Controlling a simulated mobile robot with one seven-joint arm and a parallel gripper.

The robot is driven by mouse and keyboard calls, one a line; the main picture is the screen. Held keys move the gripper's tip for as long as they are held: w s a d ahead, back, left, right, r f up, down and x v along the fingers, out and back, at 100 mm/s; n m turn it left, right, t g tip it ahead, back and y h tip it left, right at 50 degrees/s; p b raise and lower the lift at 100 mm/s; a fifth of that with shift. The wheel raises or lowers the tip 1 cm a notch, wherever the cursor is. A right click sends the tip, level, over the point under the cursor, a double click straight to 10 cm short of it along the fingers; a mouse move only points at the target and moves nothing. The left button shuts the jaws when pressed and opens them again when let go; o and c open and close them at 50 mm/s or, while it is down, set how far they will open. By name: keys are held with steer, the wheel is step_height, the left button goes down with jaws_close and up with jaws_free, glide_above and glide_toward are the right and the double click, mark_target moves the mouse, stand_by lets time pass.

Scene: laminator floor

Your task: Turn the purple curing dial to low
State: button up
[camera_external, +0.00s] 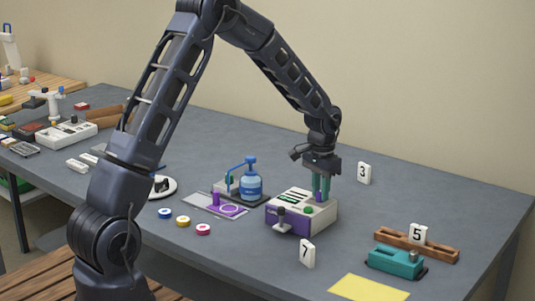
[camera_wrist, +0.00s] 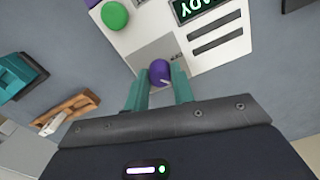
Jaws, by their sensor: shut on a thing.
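The purple curing dial (camera_wrist: 159,72) sits on a grey panel of a white and purple machine, and in the wrist view it has a small light pointer mark on it. The machine (camera_external: 293,219) stands on the grey table, with a green button (camera_wrist: 115,16) and a dark display reading "READY" (camera_wrist: 190,8). My gripper (camera_wrist: 158,88) points down over the machine and its teal fingers are shut on the dial, one on each side. In the external view my gripper (camera_external: 321,188) is at the machine's back right corner, and the fingers mostly hide the dial. The dial's setting marks are too small to read.
A number 7 marker (camera_external: 307,254) stands in front of the machine. A blue bottle device (camera_external: 250,185) is to its left. A teal block (camera_external: 396,262), a wooden rail (camera_external: 440,250) and a yellow sheet (camera_external: 368,289) lie to the right. Table behind the machine is mostly clear.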

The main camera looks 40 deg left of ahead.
steer(key=o, duration=1)
step_height(320, 180, up, 11)
steer(key=shift+f, duration=0.1)
stand_by(0.4)
